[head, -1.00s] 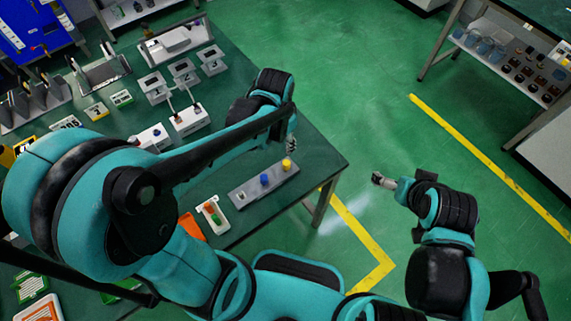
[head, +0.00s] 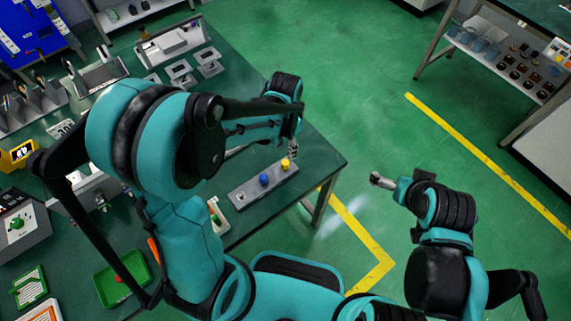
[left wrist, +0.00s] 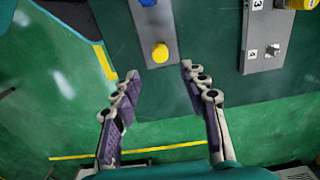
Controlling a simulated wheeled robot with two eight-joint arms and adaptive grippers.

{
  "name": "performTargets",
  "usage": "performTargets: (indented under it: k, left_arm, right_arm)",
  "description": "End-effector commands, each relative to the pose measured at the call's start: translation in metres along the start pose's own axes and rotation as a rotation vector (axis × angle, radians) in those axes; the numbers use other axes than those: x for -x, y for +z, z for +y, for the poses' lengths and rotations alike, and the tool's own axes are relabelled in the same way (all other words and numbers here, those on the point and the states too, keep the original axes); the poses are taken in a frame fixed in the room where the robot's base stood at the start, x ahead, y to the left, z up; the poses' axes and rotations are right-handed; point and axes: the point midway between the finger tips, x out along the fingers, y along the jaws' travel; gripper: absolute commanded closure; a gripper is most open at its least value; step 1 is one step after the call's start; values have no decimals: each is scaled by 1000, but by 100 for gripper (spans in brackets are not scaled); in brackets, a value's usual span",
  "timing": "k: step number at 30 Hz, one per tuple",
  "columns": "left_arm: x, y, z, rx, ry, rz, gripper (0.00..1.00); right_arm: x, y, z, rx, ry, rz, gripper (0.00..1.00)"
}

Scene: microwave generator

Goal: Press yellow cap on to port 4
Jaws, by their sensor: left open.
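The yellow cap (head: 285,165) stands at the right end of a grey strip (head: 245,194) near the table corner. In the left wrist view the cap (left wrist: 160,53) sits just beyond and between the fingertips of my open left gripper (left wrist: 160,70), with nothing held. In the head view this gripper (head: 294,150) is beside and above the cap. Port 4 (left wrist: 272,50) is a small metal fitting beside the label 4 on a separate grey panel (left wrist: 256,30), right of the strip in the wrist view. My right gripper (head: 380,181) is over the floor, away from the table.
A blue cap (head: 264,180) stands on the strip beside the yellow one. A green tray (head: 122,278) and several devices stand on the dark green table (head: 318,158). My left arm hides part of the table. The floor (head: 345,95) right of the table is clear.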

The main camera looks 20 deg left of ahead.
Motion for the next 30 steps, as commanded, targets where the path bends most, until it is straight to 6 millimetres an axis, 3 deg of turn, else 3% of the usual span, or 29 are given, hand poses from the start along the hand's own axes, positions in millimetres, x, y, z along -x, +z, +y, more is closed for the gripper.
performTargets:
  k: [15,20,30]
  left_arm:
    - [-73,0,0,0,0,0,56]
    - [-81,0,0,0,0,0,56]
    - [-81,0,0,0,0,0,56]
  right_arm:
    - [-48,35,0,0,0,0,0]
    - [-54,39,0,0,0,0,0]
    - [-54,38,0,0,0,0,0]
